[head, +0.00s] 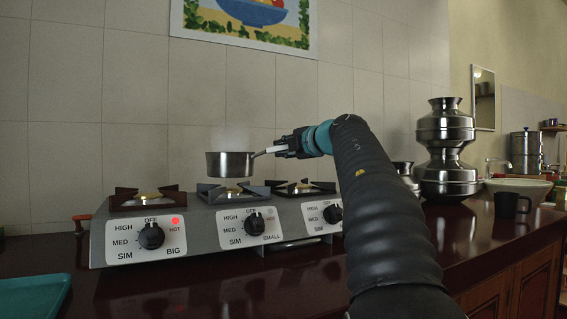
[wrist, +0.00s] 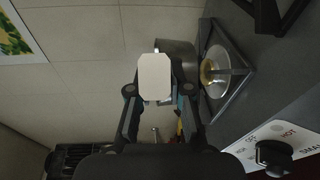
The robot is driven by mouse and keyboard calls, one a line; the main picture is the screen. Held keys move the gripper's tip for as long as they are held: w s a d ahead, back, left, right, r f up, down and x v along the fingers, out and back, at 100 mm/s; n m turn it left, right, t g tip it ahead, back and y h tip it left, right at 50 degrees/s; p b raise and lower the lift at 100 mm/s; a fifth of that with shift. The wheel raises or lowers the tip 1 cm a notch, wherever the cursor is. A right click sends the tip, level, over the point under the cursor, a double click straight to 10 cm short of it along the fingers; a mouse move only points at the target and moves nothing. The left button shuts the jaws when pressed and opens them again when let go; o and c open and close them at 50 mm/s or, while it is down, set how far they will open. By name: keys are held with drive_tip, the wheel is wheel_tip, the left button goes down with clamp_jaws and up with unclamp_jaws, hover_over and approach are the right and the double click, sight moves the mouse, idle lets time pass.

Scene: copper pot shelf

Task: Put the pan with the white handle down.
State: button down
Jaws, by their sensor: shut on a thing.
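The pan (head: 230,164) is a small metal saucepan in the head view. It is level and appears a little above the middle burner (head: 232,192) of the stove; a narrow gap shows under it. Its white handle (head: 272,149) points right into my gripper (head: 284,147), which is shut on it. In the wrist view the white handle (wrist: 155,77) fills the space between the fingers of my gripper (wrist: 157,92). Part of the pan (wrist: 177,50) shows behind it, beside a burner (wrist: 215,70). The handle hides some of the pan there.
The grey stove (head: 200,235) has knobs along its front; a red light glows at the left knob (head: 151,235). The left burner (head: 147,198) and right burner (head: 300,187) are bare. Steel pots (head: 446,150), a bowl (head: 518,188) and a dark mug (head: 507,205) stand right. A teal tray (head: 35,297) lies front left.

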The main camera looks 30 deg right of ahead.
wheel_tip(320, 180, down, 2)
drive_tip(key=shift+f+b, duration=0.1)
drive_tip(key=shift+b, duration=0.3)
drive_tip(key=c, duration=1.1)
unclamp_jaws()
drive_tip(key=v, duration=1.2)
